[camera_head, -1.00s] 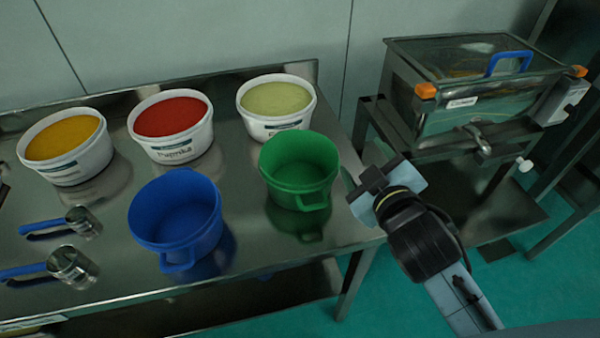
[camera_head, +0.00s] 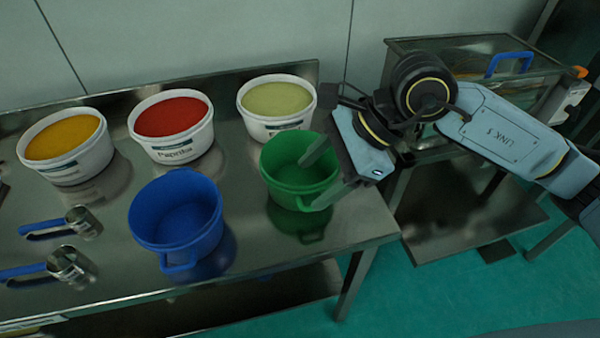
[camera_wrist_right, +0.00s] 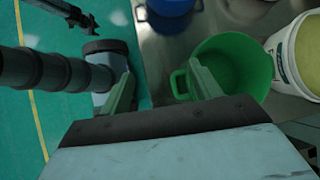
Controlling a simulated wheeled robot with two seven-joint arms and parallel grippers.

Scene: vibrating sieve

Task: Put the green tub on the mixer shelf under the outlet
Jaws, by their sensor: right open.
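The green tub (camera_head: 283,160) stands upright on the steel table near its right end, with its handle toward the front. It also shows in the wrist view (camera_wrist_right: 240,62). My right gripper (camera_head: 309,183) is open at the tub's right side. In the head view one finger overlaps the tub's opening and the other passes by its handle; I cannot tell whether they touch. In the wrist view one finger overlaps the handle side. The mixer (camera_head: 445,46) stands at the right, with a low shelf plate (camera_head: 450,228) beneath. My right arm hides the outlet.
A blue tub (camera_head: 175,215) stands left of the green one. White tubs of yellow (camera_head: 75,165), red (camera_head: 180,147) and pale green (camera_head: 268,127) contents line the back. Two metal scoops (camera_head: 70,263) lie at the left. The table's right edge is close to my right gripper.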

